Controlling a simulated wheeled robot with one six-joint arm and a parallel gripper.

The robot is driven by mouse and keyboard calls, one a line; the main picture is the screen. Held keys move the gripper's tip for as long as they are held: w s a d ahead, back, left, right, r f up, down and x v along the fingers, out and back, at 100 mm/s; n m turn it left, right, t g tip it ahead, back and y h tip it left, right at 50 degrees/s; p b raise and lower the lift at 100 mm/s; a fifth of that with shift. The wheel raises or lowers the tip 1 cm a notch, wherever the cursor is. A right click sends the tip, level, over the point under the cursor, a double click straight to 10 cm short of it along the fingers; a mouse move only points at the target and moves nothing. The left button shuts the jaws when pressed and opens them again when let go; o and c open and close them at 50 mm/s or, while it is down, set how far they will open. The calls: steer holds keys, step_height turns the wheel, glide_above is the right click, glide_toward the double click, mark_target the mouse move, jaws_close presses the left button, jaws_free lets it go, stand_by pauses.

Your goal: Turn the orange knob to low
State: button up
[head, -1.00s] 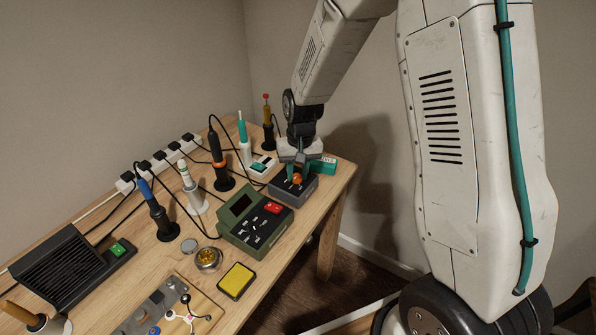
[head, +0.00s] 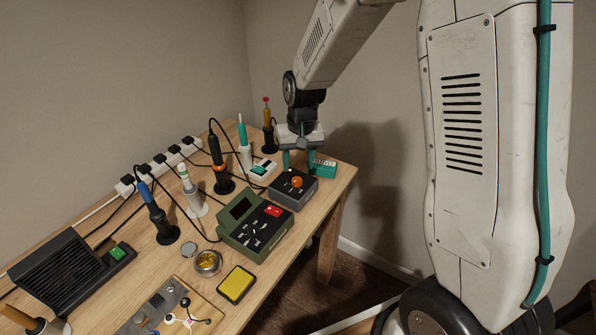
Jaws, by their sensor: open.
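The orange knob (head: 297,182) sits on top of a small dark grey box (head: 291,199) near the right end of the workbench. Which setting the knob points at is too small to read. My gripper (head: 298,167) points down with its teal fingers spread apart and empty. It is just behind and above the knob, apart from it as far as I can see, and the knob is in plain view.
A green device with a red button (head: 256,225) stands left of the grey box. Several upright soldering irons, such as the orange-banded one (head: 219,165), stand to the left. The bench's right edge (head: 345,182) is near.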

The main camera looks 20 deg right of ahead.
mark_target(299, 179)
steer(key=shift+d+r, duration=0.1)
steer(key=shift+r, duration=1.4)
steer(key=s+d+r, duration=0.1)
steer(key=s+r, duration=0.4)
steer(key=s, duration=0.5)
steer(key=s+d+r+n, duration=0.1)
steer(key=s+r, duration=0.5)
steer(key=s, duration=0.4)
steer(key=s+d+r+t, duration=0.1)
steer(key=s+r, duration=0.5)
steer(key=s, duration=0.4)
steer(key=shift+s+d+r+n+h, duration=0.15)
steer(key=shift+s+d+n+h, duration=0.15)
steer(key=shift+h, duration=0.1)
